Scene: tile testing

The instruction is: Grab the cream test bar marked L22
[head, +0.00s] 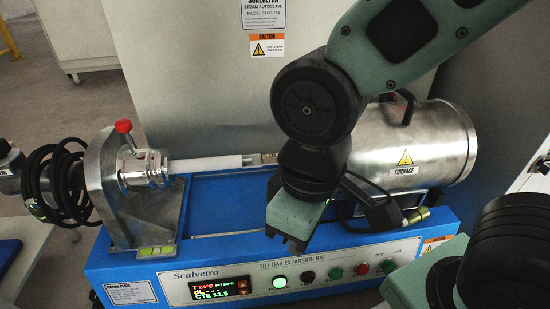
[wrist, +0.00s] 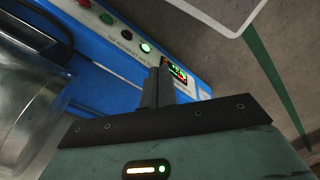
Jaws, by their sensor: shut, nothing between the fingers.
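A cream bar (head: 206,164) lies level in the expansion rig, between the metal clamp fitting (head: 143,168) on the left and a thin metal rod (head: 262,158) on the furnace side. No L22 mark is legible on it. My gripper (head: 291,247) is in front of the rig's blue bed, to the right of the bar and nearer the camera, apart from it. In the wrist view my gripper's fingers (wrist: 158,80) are together and empty, over the rig's front panel. The bar is not seen in the wrist view.
The steel furnace (head: 418,145) fills the right of the rig, and its shiny side shows in the wrist view (wrist: 30,110). An upright bracket (head: 110,190) with a red knob (head: 123,127) and black coiled cable (head: 55,180) stand left. A steam autoclave (head: 200,80) stands behind.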

